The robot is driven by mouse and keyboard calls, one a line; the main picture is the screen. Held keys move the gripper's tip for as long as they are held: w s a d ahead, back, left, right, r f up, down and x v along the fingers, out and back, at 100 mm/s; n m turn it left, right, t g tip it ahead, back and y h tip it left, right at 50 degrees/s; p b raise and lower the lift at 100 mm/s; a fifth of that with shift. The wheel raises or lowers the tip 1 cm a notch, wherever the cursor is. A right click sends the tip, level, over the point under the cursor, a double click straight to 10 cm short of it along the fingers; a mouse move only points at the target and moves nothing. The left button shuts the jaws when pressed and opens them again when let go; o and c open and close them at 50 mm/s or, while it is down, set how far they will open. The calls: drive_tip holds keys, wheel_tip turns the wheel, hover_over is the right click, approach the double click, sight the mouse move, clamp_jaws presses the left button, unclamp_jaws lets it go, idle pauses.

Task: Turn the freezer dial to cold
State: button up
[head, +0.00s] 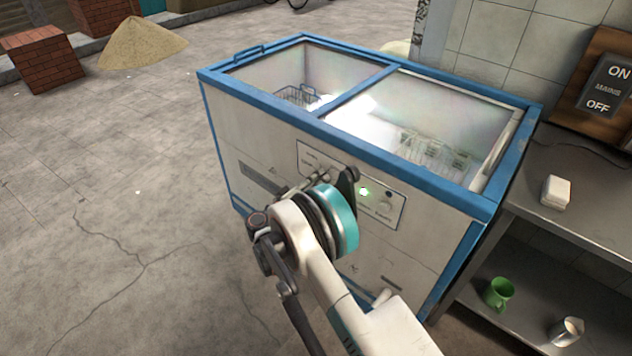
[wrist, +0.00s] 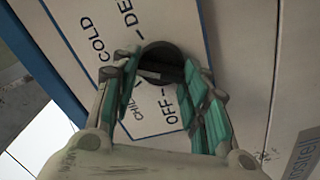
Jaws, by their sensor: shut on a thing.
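The black round freezer dial (wrist: 162,56) sits on the white control panel (wrist: 105,62) in the wrist view. The panel is printed with COLD, CHILL, OFF and a partly cut-off word starting "DE", each with a tick mark. My gripper (wrist: 162,76) has its teal-padded fingers on either side of the dial's grip and is shut on it. The fingers cover part of the dial, and I cannot tell for sure which mark it points to. In the head view the freezer (head: 230,118) is a white chest with blue edges; my arm hides the dial there.
A green light (head: 364,191) glows on the freezer's front panel. A metal shelf unit (head: 500,240) at right holds a white block (head: 556,192), a green mug (head: 498,293) and a pale mug (head: 566,331).

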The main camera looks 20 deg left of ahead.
drive_tip(key=shift+n, duration=0.6)
drive_tip(key=o, duration=1.1)
drive_tip(key=v, duration=1.2)
drive_tip(key=shift+a+f, duration=0.1)
drive_tip(key=shift+f, duration=0.05)
